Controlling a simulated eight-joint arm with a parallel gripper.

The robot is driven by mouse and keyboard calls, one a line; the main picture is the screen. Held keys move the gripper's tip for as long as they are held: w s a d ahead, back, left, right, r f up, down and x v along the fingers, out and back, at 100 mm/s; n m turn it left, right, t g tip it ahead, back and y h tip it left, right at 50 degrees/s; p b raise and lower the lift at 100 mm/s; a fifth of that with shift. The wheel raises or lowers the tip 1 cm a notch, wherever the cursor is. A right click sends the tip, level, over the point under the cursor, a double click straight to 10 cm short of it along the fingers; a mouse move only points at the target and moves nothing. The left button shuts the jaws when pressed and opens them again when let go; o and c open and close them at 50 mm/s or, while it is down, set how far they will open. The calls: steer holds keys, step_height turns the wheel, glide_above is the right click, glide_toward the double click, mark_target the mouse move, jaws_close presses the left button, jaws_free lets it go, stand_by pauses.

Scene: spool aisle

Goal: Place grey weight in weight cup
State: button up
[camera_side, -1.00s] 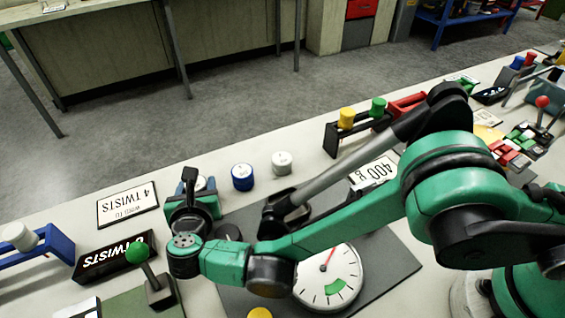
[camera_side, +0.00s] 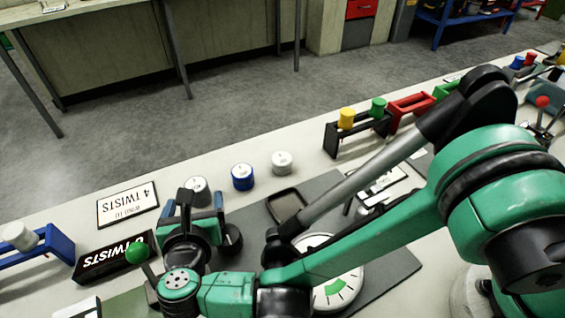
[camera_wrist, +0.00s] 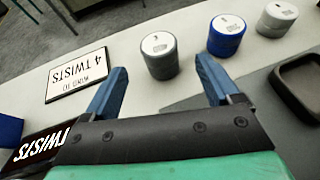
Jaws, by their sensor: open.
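The grey weight (camera_side: 198,192) is a short upright cylinder with a pale top, standing on the white bench. In the wrist view the grey weight (camera_wrist: 161,62) stands ahead of my gripper (camera_wrist: 162,75), roughly centred between the blue fingertips and just beyond them. My gripper (camera_side: 201,207) is open and empty; it partly hides the weight's lower part in the side view. A dark square shallow tray, seemingly the weight cup (camera_side: 287,206), lies to the right of the gripper and looks empty. The cup (camera_wrist: 303,84) also shows at the wrist view's right edge.
A blue weight (camera_side: 242,177) and a white weight (camera_side: 282,162) stand to the right of the grey one. A 4 TWISTS sign (camera_side: 127,204) lies left. A green-knobbed lever (camera_side: 139,254) stands near my wrist. A dial (camera_side: 335,285) is partly hidden by my arm.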

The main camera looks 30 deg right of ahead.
steer(key=w+d+r+m+g, duration=0.1)
steer(key=d+r+m, duration=0.1)
steer(key=d, duration=0.1)
steer(key=w+d+r+m+g, duration=0.1)
steer(key=d+r+m, duration=0.1)
steer(key=d+m, duration=0.1)
steer(key=w+d+r+m+g, duration=0.1)
steer(key=w+d+r+m, duration=0.1)
steer(key=d+m, duration=0.1)
steer(key=shift+w+d+r, duration=0.1)
steer(key=shift+d+r, duration=0.15)
steer(key=shift+d, duration=0.2)
steer(key=s+d+r+m+g+y, duration=0.1)
steer(key=s+d+r+m, duration=0.1)
steer(key=s+d+m, duration=0.4)
steer(key=s+d+r+m+g+y, duration=0.2)
steer(key=s+d+m, duration=0.3)
steer(key=d+m, duration=1)
steer(key=r+m, duration=0.1)
steer(key=m, duration=0.2)
steer(key=shift+s, duration=0.35)
steer(key=shift+o, duration=0.4)
steer(key=shift+s+d+f+m, duration=0.15)
steer(key=shift+s+d+m, duration=0.15)
steer(key=shift+m, duration=0.3)
